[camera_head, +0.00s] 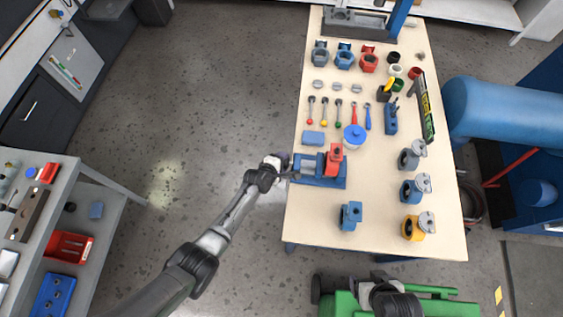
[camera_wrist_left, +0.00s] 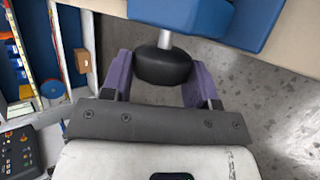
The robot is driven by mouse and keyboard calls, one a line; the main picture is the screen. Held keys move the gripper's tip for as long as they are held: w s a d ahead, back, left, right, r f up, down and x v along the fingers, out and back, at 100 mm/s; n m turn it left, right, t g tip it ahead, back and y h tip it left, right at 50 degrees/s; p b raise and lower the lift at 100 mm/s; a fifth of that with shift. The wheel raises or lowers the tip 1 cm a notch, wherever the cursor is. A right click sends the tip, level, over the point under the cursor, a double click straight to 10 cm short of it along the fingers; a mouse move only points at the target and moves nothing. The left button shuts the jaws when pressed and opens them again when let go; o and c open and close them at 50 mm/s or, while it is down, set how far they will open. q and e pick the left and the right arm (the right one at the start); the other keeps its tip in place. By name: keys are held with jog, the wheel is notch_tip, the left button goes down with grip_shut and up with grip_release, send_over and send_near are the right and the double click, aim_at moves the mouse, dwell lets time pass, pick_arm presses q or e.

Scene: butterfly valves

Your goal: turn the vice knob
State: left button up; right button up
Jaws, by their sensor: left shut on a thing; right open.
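The vice (camera_head: 331,183) is blue with a red part and sits on the table's left edge, in the middle of the head view. In the left wrist view its blue body (camera_wrist_left: 185,14) is at the top, and a grey rod leads from it to a black round knob (camera_wrist_left: 163,67). My left gripper (camera_head: 284,162) is at the table's left edge beside the vice. Its purple fingers (camera_wrist_left: 163,78) are shut on the knob from both sides. My right gripper (camera_head: 380,279) is low in the head view, away from the vice and open; its fingers are hard to make out.
The table (camera_head: 300,222) holds several valves, including a yellow one (camera_head: 413,229), and a blue one (camera_head: 351,216) near the vice. A blue-lidded pot (camera_head: 354,132) stands behind the vice. A shelf cart (camera_head: 75,168) is at the left; the floor between is clear.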

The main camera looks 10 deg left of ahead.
pick_arm(q)
jog(key=o, duration=0.9)
jog(key=shift+s+r, duration=0.1)
jog(key=shift+r, duration=0.05)
jog(key=shift+p+v, duration=2.25)
jog(key=shift+v, duration=4.5)
